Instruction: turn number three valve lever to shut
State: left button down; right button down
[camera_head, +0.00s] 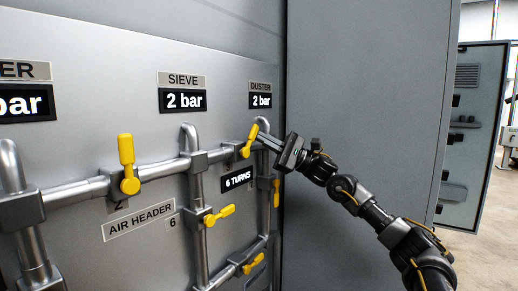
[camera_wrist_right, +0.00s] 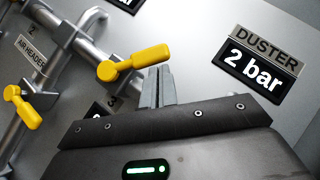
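The number three valve lever (camera_head: 249,141) is yellow and sits on the pipe joint under the DUSTER sign in the head view, slanting up and to the right. In the right wrist view the lever (camera_wrist_right: 138,60) runs from its round hub toward the right, and a "3" label shows just below it. My right gripper (camera_head: 263,138) reaches in from the right, its fingertips at the lever. In the wrist view its fingers (camera_wrist_right: 157,84) look closed together, with their tips beside or touching the lever's outer part; contact is unclear. My left gripper is not in view.
Another yellow lever (camera_head: 126,163) stands upright on the header pipe at the left. Lower yellow levers (camera_head: 219,215) sit on the vertical pipes. A SIEVE display (camera_head: 182,100) and a DUSTER display (camera_head: 261,101) are on the panel. A grey cabinet wall (camera_head: 365,90) stands behind my right arm.

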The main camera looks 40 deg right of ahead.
aim_at(259, 128)
jog(key=shift+a+r, duration=0.25)
jog(key=shift+r, duration=0.4)
jog(key=shift+s+a+r+p, duration=0.25)
jog(key=shift+a+r+p, duration=0.05)
jog(key=shift+a+r, duration=0.65)
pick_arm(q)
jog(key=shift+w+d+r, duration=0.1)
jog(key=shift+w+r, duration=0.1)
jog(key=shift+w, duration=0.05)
pick_arm(e)
jog(key=shift+a+r, duration=0.25)
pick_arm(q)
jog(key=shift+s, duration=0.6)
